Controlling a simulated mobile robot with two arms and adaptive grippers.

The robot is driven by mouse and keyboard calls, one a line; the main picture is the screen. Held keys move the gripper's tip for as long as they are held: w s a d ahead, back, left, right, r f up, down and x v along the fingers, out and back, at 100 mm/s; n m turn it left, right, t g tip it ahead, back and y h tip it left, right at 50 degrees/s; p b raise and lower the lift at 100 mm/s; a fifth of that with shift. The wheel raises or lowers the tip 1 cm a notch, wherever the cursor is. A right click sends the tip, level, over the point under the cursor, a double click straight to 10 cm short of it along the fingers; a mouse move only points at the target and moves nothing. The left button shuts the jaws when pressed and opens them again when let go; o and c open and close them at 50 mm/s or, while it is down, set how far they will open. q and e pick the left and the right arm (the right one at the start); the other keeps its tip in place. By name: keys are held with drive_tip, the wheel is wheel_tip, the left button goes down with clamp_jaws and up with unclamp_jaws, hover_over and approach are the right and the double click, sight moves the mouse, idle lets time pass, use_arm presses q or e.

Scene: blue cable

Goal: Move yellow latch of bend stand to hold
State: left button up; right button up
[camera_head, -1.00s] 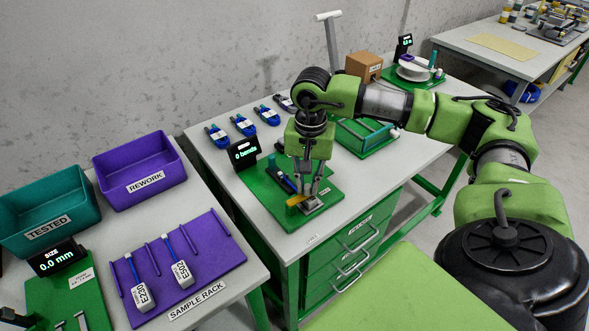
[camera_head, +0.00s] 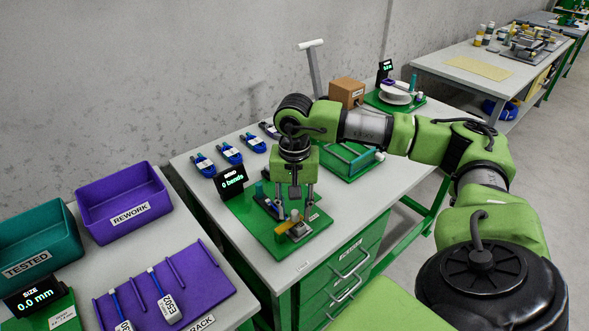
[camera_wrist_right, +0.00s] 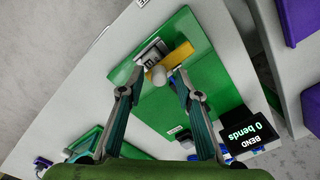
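The bend stand is a green plate (camera_head: 270,236) on the middle table, with a display reading "0 bends" (camera_head: 231,184). Its yellow latch (camera_head: 283,228) lies by a small grey clamp block (camera_head: 299,231) near the plate's front end. In the right wrist view the latch (camera_wrist_right: 172,62) reaches across beside the clamp block (camera_wrist_right: 151,53), with a pale round knob (camera_wrist_right: 158,75) next to it. My right gripper (camera_head: 296,200) points down above the latch. In the wrist view its fingers (camera_wrist_right: 152,84) are apart and empty, one tip close to the latch; contact cannot be told. My left gripper is out of view.
Several blue cable coils (camera_head: 230,153) lie behind the stand. A green fixture (camera_head: 352,160) and a cardboard box (camera_head: 346,91) stand farther back on the table. The purple sample rack (camera_head: 208,281) and REWORK bin (camera_head: 123,202) are on the left table.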

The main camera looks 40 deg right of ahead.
sight(295, 212)
drive_tip(key=shift+r, duration=0.4)
wheel_tip(295, 212, up, 11)
drive_tip(key=shift+s, duration=0.1)
idle(0.7)
